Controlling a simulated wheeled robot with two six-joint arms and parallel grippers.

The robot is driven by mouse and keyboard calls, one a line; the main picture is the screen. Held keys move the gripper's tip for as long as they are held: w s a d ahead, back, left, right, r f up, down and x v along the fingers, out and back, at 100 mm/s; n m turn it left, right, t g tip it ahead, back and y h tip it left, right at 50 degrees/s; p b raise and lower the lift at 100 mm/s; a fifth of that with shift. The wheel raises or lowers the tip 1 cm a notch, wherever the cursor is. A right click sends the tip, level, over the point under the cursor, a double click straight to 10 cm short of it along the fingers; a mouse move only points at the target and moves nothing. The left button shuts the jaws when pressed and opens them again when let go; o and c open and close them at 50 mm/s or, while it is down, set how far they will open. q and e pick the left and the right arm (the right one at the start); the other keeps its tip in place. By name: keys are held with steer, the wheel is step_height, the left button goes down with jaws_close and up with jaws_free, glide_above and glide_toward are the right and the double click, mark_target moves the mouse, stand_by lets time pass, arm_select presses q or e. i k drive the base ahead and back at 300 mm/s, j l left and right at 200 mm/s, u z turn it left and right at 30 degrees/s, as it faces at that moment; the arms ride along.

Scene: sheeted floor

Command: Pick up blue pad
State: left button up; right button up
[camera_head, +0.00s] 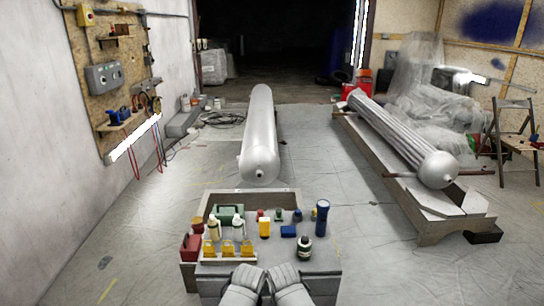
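A small flat blue block, which looks like the blue pad (289,231), lies on the grey top of a low workbench (325,262) in front of me. It sits right of a yellow item (265,228) and left of a blue flashlight (321,217) that stands upright. A dark bottle with a white label (304,247) stands just in front of it to the right. Nothing covers the pad.
Several yellow bins (228,248), white bottles (238,226) and a red case (192,247) crowd the left. Behind the bench lies a long silver cylinder (259,140); floor (390,270) is clear at right.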

mark_target(287, 231)
steer(key=i+z, duration=0.15)
steer(key=i, duration=0.35)
steer(key=i+j+z, duration=0.1)
steer(key=i, duration=0.35)
steer(key=i+j+z, duration=0.15)
steer(key=i, duration=0.35)
steer(key=j, duration=0.1)
